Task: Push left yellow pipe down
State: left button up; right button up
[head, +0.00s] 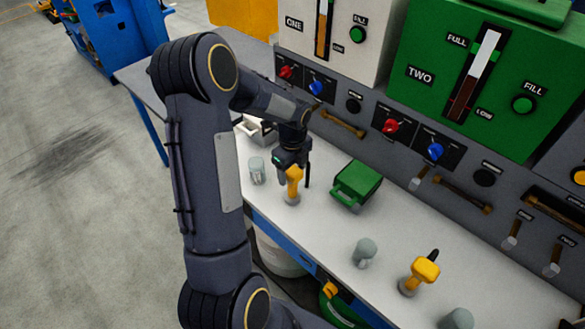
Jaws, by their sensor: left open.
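The left yellow pipe (293,183) stands upright on a grey base on the white worktop. My left gripper (294,178) is at this pipe, with its fingers pointing down beside and behind the pipe's top. The gripper is open; I cannot tell whether a finger touches the pipe. A second yellow pipe (425,270) with a dark tip stands further right on the worktop, away from the gripper. My right gripper is not in view.
A green box (357,184) sits right of the gripper. Grey cylinders (257,170) (364,252) stand near the pipes. The grey panel (360,125) with knobs and handles rises behind the worktop (318,222).

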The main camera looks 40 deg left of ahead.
aim_at(292, 188)
pick_arm(q)
jog(key=c, duration=1.4)
notch_tip(292, 188, down, 9)
jog(key=b, duration=0.6)
jog(key=shift+f+b, duration=0.1)
jog(key=shift+b, duration=0.2)
jog(key=shift+s+d, duration=0.1)
jog(key=shift+s, duration=0.05)
jog(key=o, duration=1.4)
